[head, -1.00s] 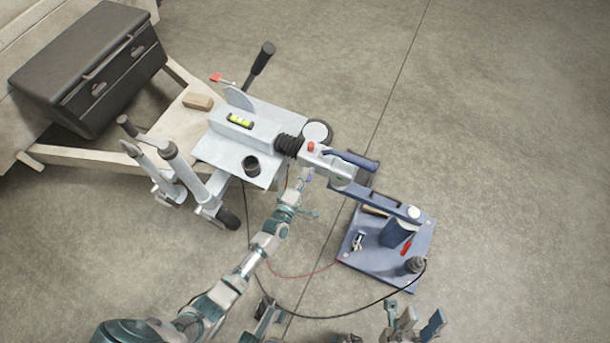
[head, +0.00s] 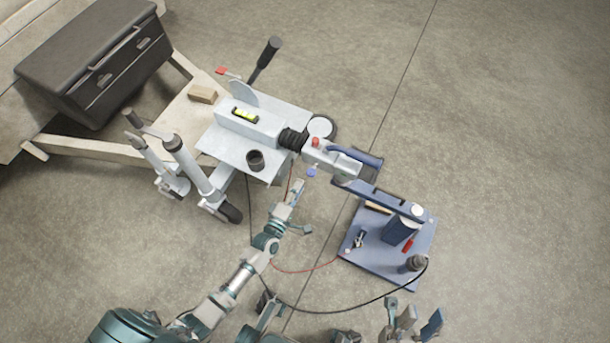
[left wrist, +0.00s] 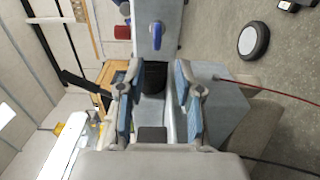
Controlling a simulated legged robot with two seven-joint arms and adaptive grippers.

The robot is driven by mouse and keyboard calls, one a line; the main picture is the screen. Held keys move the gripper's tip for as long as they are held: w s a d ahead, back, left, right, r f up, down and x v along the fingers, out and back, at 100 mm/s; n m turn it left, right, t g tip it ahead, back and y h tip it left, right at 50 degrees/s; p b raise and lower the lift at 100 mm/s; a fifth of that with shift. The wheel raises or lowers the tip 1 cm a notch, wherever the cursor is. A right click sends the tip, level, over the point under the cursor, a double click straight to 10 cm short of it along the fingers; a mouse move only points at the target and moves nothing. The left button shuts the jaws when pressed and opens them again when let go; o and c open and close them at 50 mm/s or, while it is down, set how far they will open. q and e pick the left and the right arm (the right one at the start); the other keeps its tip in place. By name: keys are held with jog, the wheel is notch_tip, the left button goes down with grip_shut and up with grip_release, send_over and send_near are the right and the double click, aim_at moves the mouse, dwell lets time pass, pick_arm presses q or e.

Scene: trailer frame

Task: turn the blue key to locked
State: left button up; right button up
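The blue key (head: 311,172) sits on the side of the grey coupling head (head: 330,157). In the left wrist view the blue key (left wrist: 157,35) shows beyond the fingertips, with its grip running up and down the picture. My left gripper (head: 296,188) is just below and left of the key in the head view, apart from it. In the left wrist view my left gripper (left wrist: 157,95) is open, with nothing between its fingers. My right gripper (head: 412,318) is at the bottom edge of the head view, its fingers apart and empty, far from the key.
A blue stand (head: 372,260) with a post and arm is right of the key. A red cable (head: 305,271) and a black cable (head: 330,316) cross the floor near my left arm. A dark toolbox (head: 95,65) is at upper left. The floor at right is clear.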

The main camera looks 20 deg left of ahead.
pick_arm(q)
jog(key=s, duration=0.5)
jog(key=shift+a+f, duration=0.1)
jog(key=shift+a, duration=0.1)
jog(key=shift+w, duration=0.1)
